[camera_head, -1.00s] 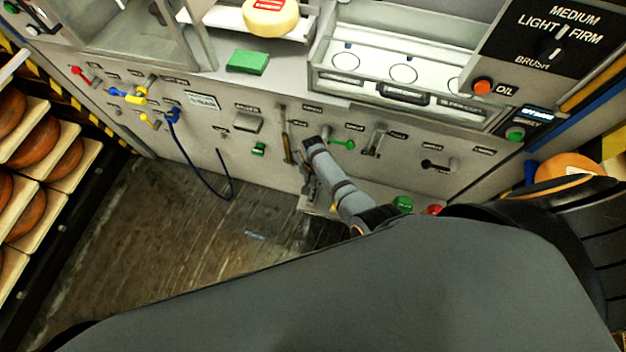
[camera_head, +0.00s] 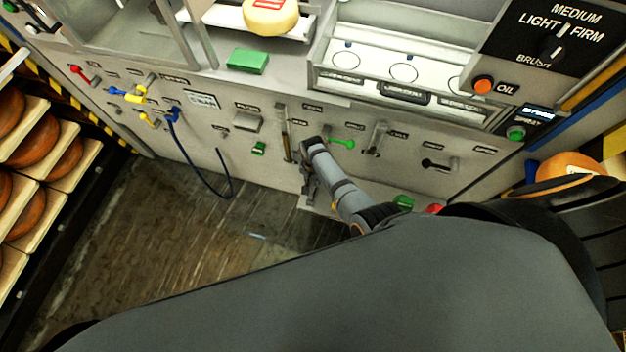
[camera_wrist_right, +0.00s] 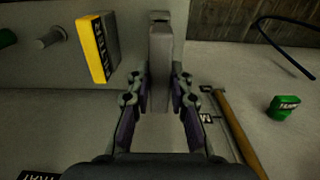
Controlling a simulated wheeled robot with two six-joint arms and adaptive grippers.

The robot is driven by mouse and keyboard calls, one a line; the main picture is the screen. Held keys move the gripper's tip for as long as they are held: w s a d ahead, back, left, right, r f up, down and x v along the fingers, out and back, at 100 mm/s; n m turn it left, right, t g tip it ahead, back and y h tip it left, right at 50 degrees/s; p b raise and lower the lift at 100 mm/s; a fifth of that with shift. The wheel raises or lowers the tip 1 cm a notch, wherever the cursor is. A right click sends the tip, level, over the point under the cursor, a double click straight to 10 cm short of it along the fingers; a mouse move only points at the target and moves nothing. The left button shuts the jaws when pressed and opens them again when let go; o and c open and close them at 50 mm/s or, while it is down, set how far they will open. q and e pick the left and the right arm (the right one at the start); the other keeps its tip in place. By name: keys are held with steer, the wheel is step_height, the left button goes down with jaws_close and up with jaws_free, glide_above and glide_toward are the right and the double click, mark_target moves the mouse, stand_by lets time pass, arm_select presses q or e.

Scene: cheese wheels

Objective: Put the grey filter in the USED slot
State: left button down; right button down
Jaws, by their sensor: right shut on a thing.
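My right gripper (camera_wrist_right: 160,92) is shut on a narrow grey block that looks like the grey filter (camera_wrist_right: 160,55), held upright between the fingers in the right wrist view. In the head view the right gripper (camera_head: 308,183) is low at the machine's front panel, and the filter cannot be made out there. I cannot make out a USED label. My left gripper is out of view.
The machine panel (camera_head: 205,130) carries several levers and knobs, including a green-handled lever (camera_head: 342,142). A blue hose (camera_head: 205,182) hangs to the left. Cheese racks (camera_head: 60,185) stand left; the floor (camera_head: 150,240) is clear.

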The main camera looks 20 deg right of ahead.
steer(key=shift+f+b, duration=2.45)
steer(key=shift+f, duration=0.55)
steer(key=c, duration=1.1)
jaws_free()
steer(key=shift+c, duration=0.2)
